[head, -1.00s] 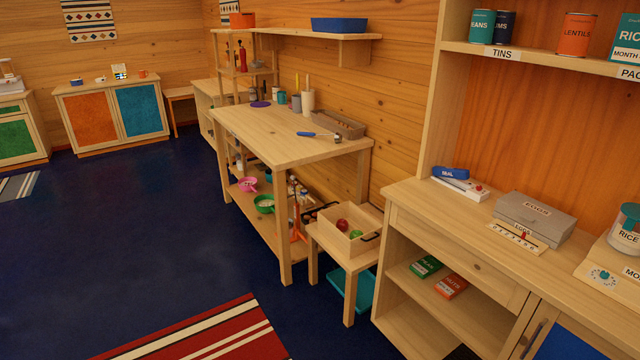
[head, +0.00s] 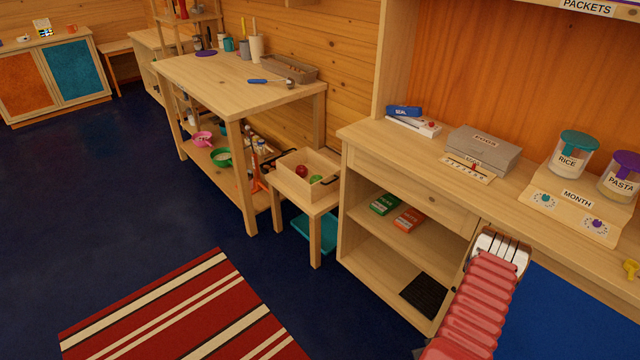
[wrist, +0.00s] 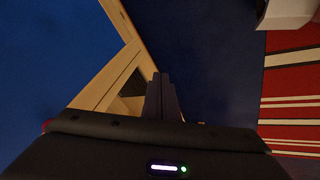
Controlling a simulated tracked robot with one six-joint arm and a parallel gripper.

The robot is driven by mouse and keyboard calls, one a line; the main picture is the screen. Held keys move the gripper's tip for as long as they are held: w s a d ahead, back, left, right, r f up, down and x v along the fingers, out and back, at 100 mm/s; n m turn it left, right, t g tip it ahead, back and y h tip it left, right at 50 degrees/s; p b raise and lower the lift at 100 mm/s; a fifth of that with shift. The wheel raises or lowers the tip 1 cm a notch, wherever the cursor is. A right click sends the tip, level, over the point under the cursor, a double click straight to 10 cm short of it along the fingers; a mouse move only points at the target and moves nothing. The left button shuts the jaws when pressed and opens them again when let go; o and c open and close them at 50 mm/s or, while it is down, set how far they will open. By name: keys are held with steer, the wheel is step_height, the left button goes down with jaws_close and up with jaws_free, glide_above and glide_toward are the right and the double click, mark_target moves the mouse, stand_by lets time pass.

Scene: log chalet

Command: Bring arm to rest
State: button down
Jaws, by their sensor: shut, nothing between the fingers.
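My gripper (wrist: 163,92) shows in the wrist view, pointing away from the camera with its two dark fingers together and nothing between them. Beyond the fingers are the wooden edge of a cabinet and dark blue floor; the fingers appear apart from both. In the head view, a red ribbed sleeve with a pale end, which looks like part of my arm, is at the lower right in front of the cabinet (head: 408,245). My gripper's fingers cannot be made out in the head view.
The cabinet's blue door (head: 575,315) is right of the sleeve. A stool (head: 318,208) with a wooden box stands left. A striped rug (head: 180,310) lies on open blue floor (head: 70,200).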

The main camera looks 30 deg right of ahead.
steer(key=w+a+r+m+g+y, duration=0.1)
steer(key=w+a+r, duration=0.3)
steer(key=r, duration=0.8)
steer(key=w+a+r+g+y, duration=0.2)
steer(key=a+r, duration=0.4)
steer(key=r, duration=0.5)
steer(key=w+a+r+m+g+y, duration=0.1)
steer(key=w+a+r, duration=0.3)
steer(key=r, duration=0.8)
steer(key=s+a+r+n+t, duration=0.2)
steer(key=s+a+r+t, duration=0.1)
steer(key=a+r, duration=1.1)
steer(key=s+a+r+n+t, duration=0.3)
steer(key=a+r, duration=1.2)
steer(key=r, duration=0.3)
steer(key=shift+a+r, duration=0.15)
